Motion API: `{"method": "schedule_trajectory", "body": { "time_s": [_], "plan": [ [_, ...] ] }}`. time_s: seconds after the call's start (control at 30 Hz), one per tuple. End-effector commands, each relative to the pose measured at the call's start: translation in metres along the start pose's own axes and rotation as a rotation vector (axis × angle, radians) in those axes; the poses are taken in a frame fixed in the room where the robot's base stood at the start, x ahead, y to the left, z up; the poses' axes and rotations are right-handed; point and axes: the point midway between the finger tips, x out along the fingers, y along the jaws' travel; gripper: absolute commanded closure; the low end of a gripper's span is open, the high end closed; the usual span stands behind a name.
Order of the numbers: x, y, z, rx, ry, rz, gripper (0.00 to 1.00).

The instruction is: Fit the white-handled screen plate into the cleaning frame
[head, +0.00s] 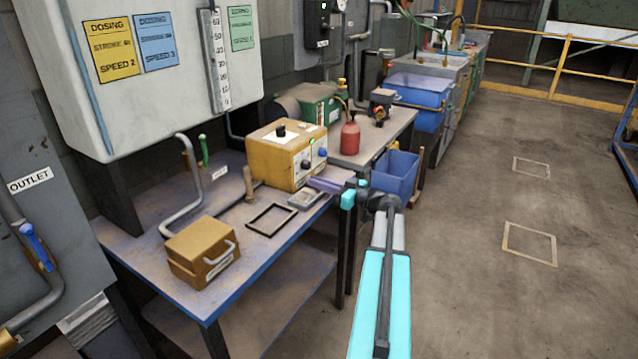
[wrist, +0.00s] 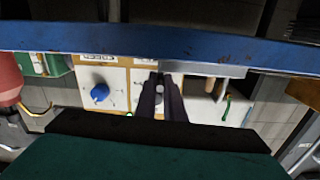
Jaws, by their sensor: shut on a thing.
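The cleaning frame (head: 271,220) is a dark, empty rectangle lying flat on the blue table. The screen plate (head: 304,199) is a small grey panel to its right, by the front of the yellow box. My gripper (head: 318,184) reaches in from the right, just above the plate, and is shut on it. Its white handle is hidden at the jaws. In the wrist view the dark fingers (wrist: 161,88) are close together, and a grey strip (wrist: 205,70), apparently the plate's edge, shows beside their tips. I cannot tell whether the plate touches the table.
The yellow box (head: 287,153) with knobs stands behind the plate. A brown box (head: 203,251) with a pale handle sits left of the frame. A red bottle (head: 350,137) and a blue bin (head: 396,173) are to the right. The table (head: 262,262) is bare in front of the frame.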

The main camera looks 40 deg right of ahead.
Motion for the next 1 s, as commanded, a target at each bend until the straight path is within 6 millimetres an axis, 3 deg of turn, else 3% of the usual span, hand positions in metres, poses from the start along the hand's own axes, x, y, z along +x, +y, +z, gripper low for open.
{"method": "schedule_trajectory", "body": {
  "time_s": [0.37,0.4,0.5,1.0],
  "plan": [
    [-0.0001,0.0002,0.0029,0.000,0.001,0.000,1.00],
    [-0.0002,0.0002,0.0022,0.000,0.000,0.000,0.84],
    [-0.0002,0.0002,0.0021,0.000,0.000,0.000,0.72],
    [-0.0004,0.0001,-0.0015,0.000,0.000,0.000,0.72]
  ]
}}
